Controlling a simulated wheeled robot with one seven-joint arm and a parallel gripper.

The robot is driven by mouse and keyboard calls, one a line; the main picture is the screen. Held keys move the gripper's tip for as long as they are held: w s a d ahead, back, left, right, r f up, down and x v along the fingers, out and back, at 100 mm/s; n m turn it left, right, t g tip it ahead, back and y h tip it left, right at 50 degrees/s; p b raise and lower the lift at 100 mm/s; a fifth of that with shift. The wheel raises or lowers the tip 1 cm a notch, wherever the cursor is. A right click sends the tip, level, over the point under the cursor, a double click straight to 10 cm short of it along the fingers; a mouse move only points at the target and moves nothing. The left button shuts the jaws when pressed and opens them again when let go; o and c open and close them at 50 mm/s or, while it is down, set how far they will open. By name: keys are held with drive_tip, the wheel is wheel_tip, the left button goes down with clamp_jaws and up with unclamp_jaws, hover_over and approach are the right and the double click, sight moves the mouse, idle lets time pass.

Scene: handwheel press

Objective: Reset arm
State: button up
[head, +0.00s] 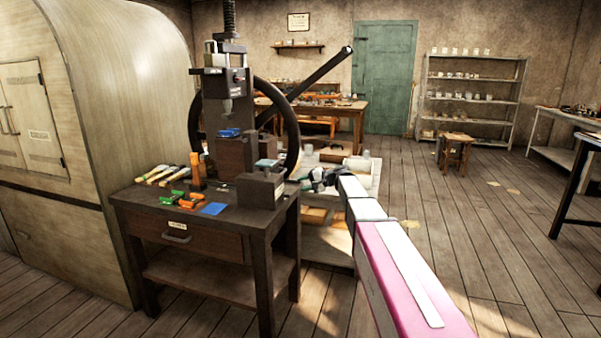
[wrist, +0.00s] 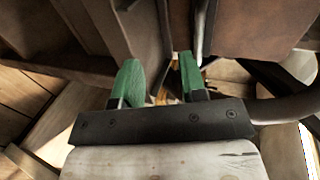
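My gripper (head: 312,178) is at the end of my outstretched pink and white arm in the head view, just right of the dark workbench's (head: 205,218) right edge. In the wrist view its two green fingers (wrist: 160,75) stand apart, and I see nothing held between them. The press (head: 228,85) stands on the bench, with a large dark handwheel (head: 292,125) behind it and a long bar (head: 322,72) slanting up to the right. The gripper appears small and dark in the head view, so its exact distance from the bench and wheel is hard to tell.
A rounded cabinet (head: 120,90) stands at left. A low pale table (head: 365,180) is behind my gripper.

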drive_tip(key=s+d+f+n+g+h, duration=0.1)
drive_tip(key=s+d+f+h, duration=0.3)
drive_tip(key=s+f, duration=0.4)
drive_tip(key=s+d+f+n+g+h, duration=0.1)
drive_tip(key=s+d+f+h, duration=0.4)
drive_tip(key=s, duration=1.2)
drive_tip(key=s+d+f+n+g+h, duration=0.1)
drive_tip(key=s+d+f+h, duration=0.3)
drive_tip(key=s+d+f, duration=0.4)
drive_tip(key=s+f+g, duration=0.1)
drive_tip(key=s+f, duration=0.2)
drive_tip(key=s, duration=0.2)
drive_tip(key=shift+s+f+h, duration=0.3)
drive_tip(key=shift+f, duration=0.1)
